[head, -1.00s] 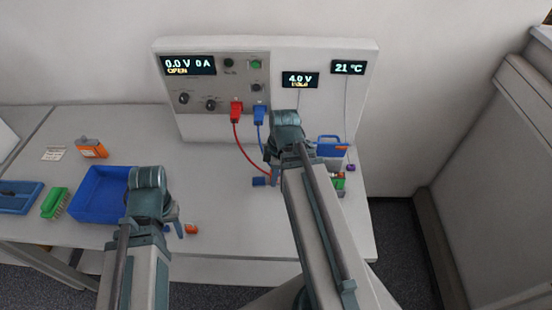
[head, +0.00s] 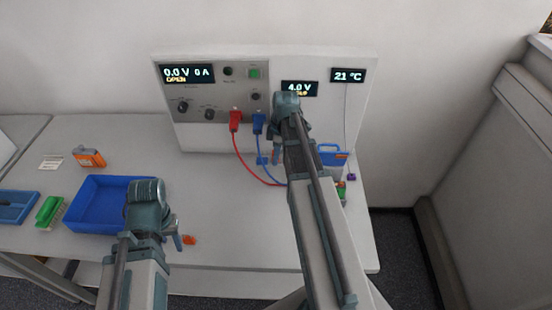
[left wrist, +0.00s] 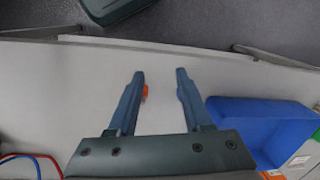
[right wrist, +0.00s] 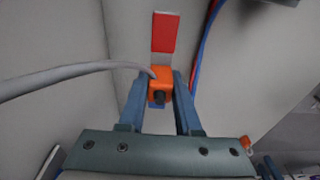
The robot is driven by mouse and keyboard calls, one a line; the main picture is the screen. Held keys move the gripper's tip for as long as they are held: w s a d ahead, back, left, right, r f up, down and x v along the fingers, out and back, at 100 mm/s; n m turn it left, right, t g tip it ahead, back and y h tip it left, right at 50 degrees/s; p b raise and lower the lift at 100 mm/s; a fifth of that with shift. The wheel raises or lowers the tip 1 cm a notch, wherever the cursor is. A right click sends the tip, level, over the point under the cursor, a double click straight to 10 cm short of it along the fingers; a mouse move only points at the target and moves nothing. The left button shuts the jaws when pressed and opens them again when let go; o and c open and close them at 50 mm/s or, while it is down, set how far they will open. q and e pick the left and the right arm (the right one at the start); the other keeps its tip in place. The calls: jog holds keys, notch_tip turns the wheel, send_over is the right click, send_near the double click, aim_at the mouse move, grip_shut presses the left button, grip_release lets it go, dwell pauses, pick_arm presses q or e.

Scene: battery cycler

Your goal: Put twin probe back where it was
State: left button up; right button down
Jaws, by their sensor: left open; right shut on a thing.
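The twin probe shows as an orange body (right wrist: 160,78) with a grey cable in the right wrist view. My right gripper (right wrist: 158,80) is shut on it. A red piece (right wrist: 165,32) lies beyond the body and a small blue piece (right wrist: 155,106) nearer; I cannot tell whether both belong to the probe. In the head view my right gripper (head: 276,158) is in front of the cycler panel, above the table, with a blue piece (head: 262,160) beside it. My left gripper (left wrist: 157,76) is open and empty; in the head view (head: 177,238) it is near the table's front edge.
The cycler (head: 305,128) has red (head: 235,121) and blue (head: 258,123) plugs with hanging leads. A blue holder (head: 331,154) stands right of my right arm. A blue tray (head: 104,184) and small orange piece (head: 189,239) lie near my left gripper. The middle table is clear.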

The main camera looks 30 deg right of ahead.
pick_arm(q)
jog(key=shift+f, duration=0.1)
pick_arm(e)
jog(key=shift+w+d, duration=0.55)
jog(key=shift+w, duration=0.35)
jog(key=shift+w+d+f, duration=0.15)
jog(key=shift+w+d, duration=0.15)
jog(key=shift+w, duration=0.15)
pick_arm(q)
notch_tip(320, 180, down, 4)
jog(key=b, duration=0.3)
jog(key=shift+r+b, duration=0.2)
jog(key=shift+b, duration=0.15)
pick_arm(e)
jog(key=f, duration=0.3)
jog(key=shift+s+a+f, duration=0.15)
jog(key=shift+s+f, duration=0.05)
jog(key=shift+f, duration=0.05)
pick_arm(q)
jog(key=shift+f, duration=0.15)
pick_arm(e)
jog(key=shift+f, duration=0.15)
jog(key=c, duration=0.6)
grip_release()
